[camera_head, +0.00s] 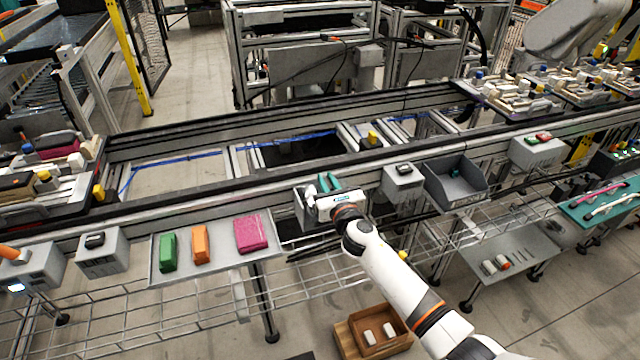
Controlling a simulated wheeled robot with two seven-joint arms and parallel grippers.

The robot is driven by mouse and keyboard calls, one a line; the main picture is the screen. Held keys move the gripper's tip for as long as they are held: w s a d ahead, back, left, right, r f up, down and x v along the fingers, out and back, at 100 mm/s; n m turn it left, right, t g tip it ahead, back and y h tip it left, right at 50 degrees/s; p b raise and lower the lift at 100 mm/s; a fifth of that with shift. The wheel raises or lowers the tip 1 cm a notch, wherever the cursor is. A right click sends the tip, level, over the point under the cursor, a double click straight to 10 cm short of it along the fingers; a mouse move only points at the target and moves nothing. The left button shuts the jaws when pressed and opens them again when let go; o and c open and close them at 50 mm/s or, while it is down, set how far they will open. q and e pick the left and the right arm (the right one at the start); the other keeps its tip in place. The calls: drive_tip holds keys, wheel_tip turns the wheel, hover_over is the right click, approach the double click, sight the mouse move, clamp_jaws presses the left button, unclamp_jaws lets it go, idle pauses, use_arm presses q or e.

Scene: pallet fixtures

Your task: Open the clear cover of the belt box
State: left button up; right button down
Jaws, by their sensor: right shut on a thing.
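My left gripper is not in view.
A grey tray (205,273) with green, orange and magenta blocks is left of the gripper. Another grey box (403,180) and a dark open bin (467,196) are to the right. A brown crate (352,345) with white pieces stands below my right arm.

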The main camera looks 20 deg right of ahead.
drive_tip(key=d+b, duration=0.1)
drive_tip(key=d, duration=0.9)
drive_tip(key=shift+w, duration=0.15)
drive_tip(key=c, duration=1.4)
unclamp_jaws()
drive_tip(key=shift+o, duration=0.2)
drive_tip(key=s, duration=1.2)
drive_tip(key=shift+d, duration=0.25)
